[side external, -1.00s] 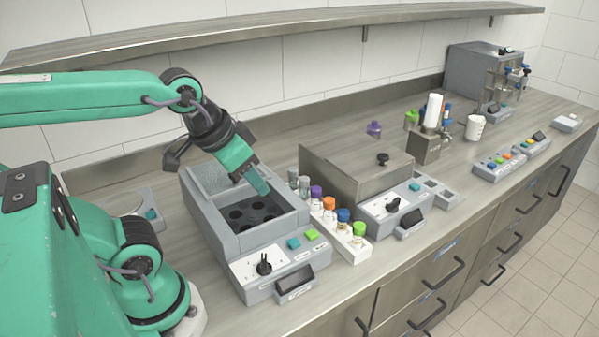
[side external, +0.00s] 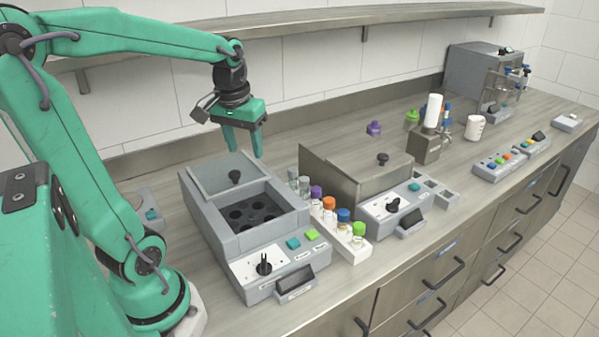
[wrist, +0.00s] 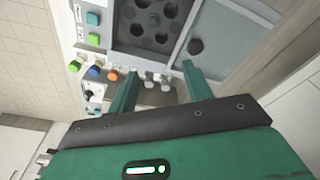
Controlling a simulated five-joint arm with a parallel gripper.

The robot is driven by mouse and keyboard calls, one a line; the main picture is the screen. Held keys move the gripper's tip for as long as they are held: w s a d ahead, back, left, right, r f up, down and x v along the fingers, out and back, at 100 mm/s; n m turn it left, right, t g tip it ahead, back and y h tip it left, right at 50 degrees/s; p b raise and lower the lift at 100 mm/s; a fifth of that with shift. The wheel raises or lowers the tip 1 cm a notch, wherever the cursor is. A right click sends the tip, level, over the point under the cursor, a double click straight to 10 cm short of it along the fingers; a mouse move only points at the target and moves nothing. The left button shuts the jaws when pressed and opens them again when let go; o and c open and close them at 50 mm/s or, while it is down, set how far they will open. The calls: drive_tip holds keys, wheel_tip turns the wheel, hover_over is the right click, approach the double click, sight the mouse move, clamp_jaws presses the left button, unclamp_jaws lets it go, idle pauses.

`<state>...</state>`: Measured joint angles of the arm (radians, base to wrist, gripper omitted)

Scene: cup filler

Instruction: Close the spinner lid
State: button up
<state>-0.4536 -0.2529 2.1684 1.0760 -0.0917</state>
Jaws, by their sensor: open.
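The spinner (side external: 212,226) is the grey box on the counter in front of my arm. Its chamber is open and shows a dark rotor (side external: 248,211) with several empty-looking holes; the rotor also shows in the wrist view (wrist: 150,22). The spinner lid (side external: 214,172) is a flat grey panel over the back part of the box, clear of the rotor. A black knob (side external: 235,177) stands on the lid, and in the wrist view the knob (wrist: 195,46) is just beyond one fingertip.
A rack (side external: 343,243) of several colour-capped vials stands close along the spinner's right side. A second lidded box (side external: 345,178) with a black knob is right of it. A wall shelf (side external: 300,32) runs above. The spinner's front has a dial and two buttons.

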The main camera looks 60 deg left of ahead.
sight(234, 173)
drive_tip(key=a+n, duration=0.1)
drive_tip(key=a, duration=0.1)
drive_tip(key=a+f+n+g, duration=0.1)
drive_tip(key=a, duration=0.2)
drive_tip(key=a+f, duration=0.1)
drive_tip(key=a, duration=0.1)
drive_tip(key=shift+s+a+f+n+g+h, duration=0.1)
drive_tip(key=shift+a+n+g+h, duration=0.1)
drive_tip(key=shift+n+g+h, duration=0.15)
drive_tip(key=shift+f, duration=0.15)
drive_tip(key=shift+f, duration=3.75)
drive_tip(key=shift+d, duration=0.1)
clamp_jaws()
